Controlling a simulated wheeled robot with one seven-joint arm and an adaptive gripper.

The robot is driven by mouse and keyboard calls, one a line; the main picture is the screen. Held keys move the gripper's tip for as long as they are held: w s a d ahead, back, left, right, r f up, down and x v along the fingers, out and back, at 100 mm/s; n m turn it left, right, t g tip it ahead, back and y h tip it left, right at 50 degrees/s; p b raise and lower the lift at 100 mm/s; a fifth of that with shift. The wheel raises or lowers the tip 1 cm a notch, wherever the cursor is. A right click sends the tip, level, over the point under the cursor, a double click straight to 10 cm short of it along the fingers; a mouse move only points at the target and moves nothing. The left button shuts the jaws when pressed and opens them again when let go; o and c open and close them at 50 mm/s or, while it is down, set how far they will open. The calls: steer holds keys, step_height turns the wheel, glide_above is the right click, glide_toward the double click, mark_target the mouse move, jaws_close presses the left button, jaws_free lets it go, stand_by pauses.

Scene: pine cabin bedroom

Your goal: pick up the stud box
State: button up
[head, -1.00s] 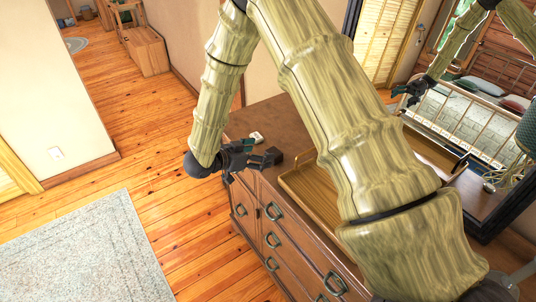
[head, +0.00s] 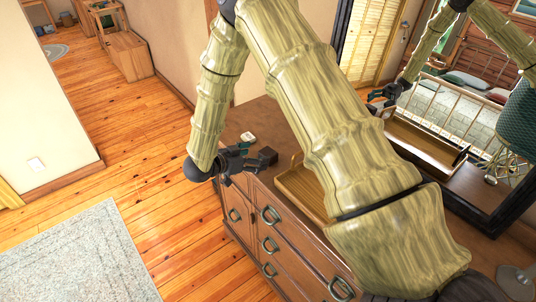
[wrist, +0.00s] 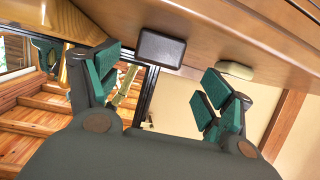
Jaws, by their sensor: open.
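The stud box appears to be the small dark box (head: 267,156) on the dresser top near its left front edge. It also shows in the wrist view (wrist: 161,48), on the dresser surface, which runs along the top of that picture. My gripper (head: 247,159) is beside the box at the dresser's edge, on the box's left in the head view. In the wrist view my gripper (wrist: 162,76) is open, its green-padded fingers spread wide to either side. The box lies ahead of the gap between them, and nothing is held.
A small pale object (head: 248,137) lies on the dresser (head: 262,115) behind the box; the wrist view shows it beyond the right finger (wrist: 235,70). A wooden tray (head: 298,190) stands right of the box, partly hidden by my arm. A mirror (head: 487,220) rises behind.

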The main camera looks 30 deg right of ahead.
mark_target(267, 153)
steer(key=shift+x, duration=0.8)
steer(key=shift+s+d+p, duration=0.1)
steer(key=shift+d+p, duration=0.5)
steer(key=shift+p, duration=0.2)
steer(key=x, duration=0.1)
steer(key=p+x, duration=0.2)
steer(key=shift+d+f, duration=0.1)
steer(key=shift+d, duration=0.3)
steer(key=shift+d+f, duration=0.1)
steer(key=shift+f, duration=0.05)
steer(key=c, duration=1.1)
